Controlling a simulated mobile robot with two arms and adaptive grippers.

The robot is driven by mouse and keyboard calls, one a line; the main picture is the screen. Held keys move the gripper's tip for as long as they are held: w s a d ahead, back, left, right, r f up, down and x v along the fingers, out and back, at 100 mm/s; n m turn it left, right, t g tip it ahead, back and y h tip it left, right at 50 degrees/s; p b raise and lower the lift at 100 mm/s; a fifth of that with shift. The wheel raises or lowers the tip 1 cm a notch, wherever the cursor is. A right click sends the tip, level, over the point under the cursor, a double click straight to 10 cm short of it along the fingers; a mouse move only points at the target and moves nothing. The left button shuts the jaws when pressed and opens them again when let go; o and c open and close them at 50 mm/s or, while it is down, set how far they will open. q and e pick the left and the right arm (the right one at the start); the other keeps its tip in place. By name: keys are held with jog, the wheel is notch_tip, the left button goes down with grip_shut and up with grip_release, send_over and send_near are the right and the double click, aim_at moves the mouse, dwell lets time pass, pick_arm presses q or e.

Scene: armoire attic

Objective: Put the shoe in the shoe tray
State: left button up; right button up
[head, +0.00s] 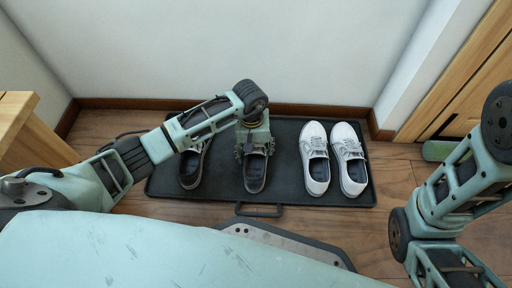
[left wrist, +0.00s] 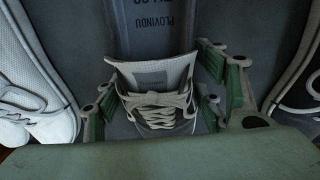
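The black shoe tray (head: 280,203) lies on the floor against the wall. My left gripper (head: 256,150) points down over this shoe. Its fingers stand on either side of the shoe in the left wrist view (left wrist: 155,95) and look open, with small gaps; contact is hard to tell. A matching dark shoe (head: 190,172) stands to the left in the tray. My right gripper is out of view.
A pair of white shoes, one (head: 316,160) beside the other (head: 350,160), stands in the tray's right part. A wooden piece of furniture (head: 30,130) is at the left, and a wooden door (head: 465,85) at the right. Bare floor (head: 390,180) lies right of the tray.

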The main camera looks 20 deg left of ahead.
pick_arm(q)
jog(key=shift+o, duration=0.9)
jog(key=shift+s, duration=0.1)
